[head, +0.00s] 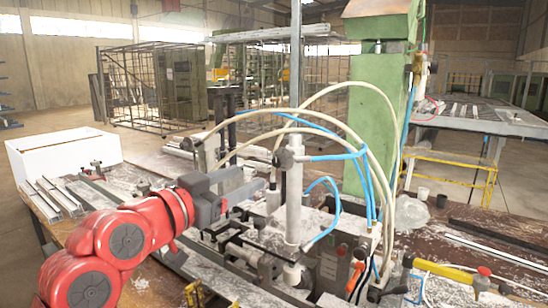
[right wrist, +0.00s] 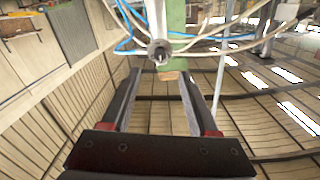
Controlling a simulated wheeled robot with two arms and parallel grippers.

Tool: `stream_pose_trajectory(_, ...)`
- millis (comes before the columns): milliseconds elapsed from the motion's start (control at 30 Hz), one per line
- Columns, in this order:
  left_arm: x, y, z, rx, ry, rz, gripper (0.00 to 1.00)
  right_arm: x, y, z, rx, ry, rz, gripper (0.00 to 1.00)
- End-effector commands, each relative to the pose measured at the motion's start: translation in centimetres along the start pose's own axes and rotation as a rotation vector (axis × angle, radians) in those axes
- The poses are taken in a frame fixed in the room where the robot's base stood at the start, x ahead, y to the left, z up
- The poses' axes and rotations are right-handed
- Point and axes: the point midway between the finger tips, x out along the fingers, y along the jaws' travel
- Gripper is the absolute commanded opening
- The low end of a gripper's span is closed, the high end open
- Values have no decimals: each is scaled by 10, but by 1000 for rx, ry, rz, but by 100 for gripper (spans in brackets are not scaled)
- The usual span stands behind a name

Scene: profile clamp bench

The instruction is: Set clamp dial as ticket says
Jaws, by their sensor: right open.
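My right gripper (head: 250,183) is on the red arm, left of the upright metal clamp column (head: 294,205). In the right wrist view its two dark fingers (right wrist: 160,78) are apart with nothing held between them. A round metal knob with a dark centre (head: 285,158) sits on the column, up and right of the fingers. It also shows in the right wrist view (right wrist: 160,52), beyond the fingertips and apart from them. I cannot tell whether this knob is the dial, and no scale is readable. I cannot make out a ticket. My left gripper is not in view.
Cream hoses (head: 345,128) and blue hoses (head: 366,180) arch around the column. A green machine post (head: 375,125) stands behind. A white box (head: 62,155) and metal profiles (head: 55,197) lie at the left. A yellow-handled tool (head: 440,270) lies front right.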

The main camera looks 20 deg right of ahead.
Motion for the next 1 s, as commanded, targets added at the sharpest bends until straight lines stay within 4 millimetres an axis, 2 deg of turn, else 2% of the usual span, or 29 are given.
stream_pose_trajectory(33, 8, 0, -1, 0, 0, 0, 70, 14, 1, -4, 0, 1, 6, 61)
stream_pose_trajectory(200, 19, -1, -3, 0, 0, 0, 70, 53, 1, -5, 0, 3, 4, 61)
stream_pose_trajectory(433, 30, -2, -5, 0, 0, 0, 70, 90, 0, -3, -1, 1, 2, 61)
stream_pose_trajectory(600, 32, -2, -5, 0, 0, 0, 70, 100, 0, -2, 1, 1, 1, 61)
stream_pose_trajectory(867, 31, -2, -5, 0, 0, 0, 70, 101, 0, -1, 1, 1, -1, 61)
stream_pose_trajectory(1000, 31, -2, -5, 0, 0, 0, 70, 101, 0, -1, 1, 1, -1, 37)
